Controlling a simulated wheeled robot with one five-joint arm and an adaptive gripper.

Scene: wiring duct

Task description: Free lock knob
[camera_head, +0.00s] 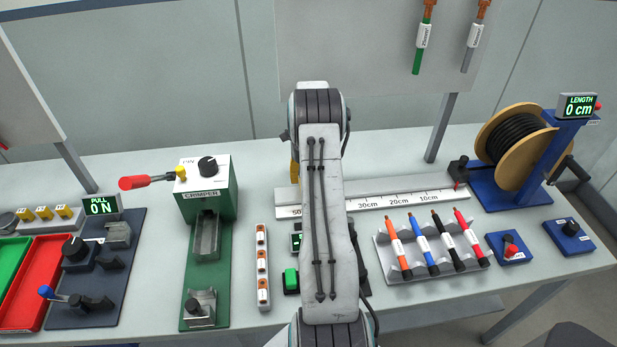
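No knob carries a readable lock label, so I cannot tell which one is the lock knob. Black knobs show on the white-topped crimper (207,164), on the dark pull tester (73,248) and on a blue block (571,227) at the right. A small block with a dark top (458,169) sits at the ruler's right end, beside the cable reel. A red-tipped control sits on another blue block (511,249). My arm rises through the middle of the picture; my gripper is hidden behind it or out of view.
A long ruler rail (400,199) crosses the table behind my arm. The cable reel (494,139) stands at the right; a red tray (36,285) lies at the left. My arm hides the table's middle.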

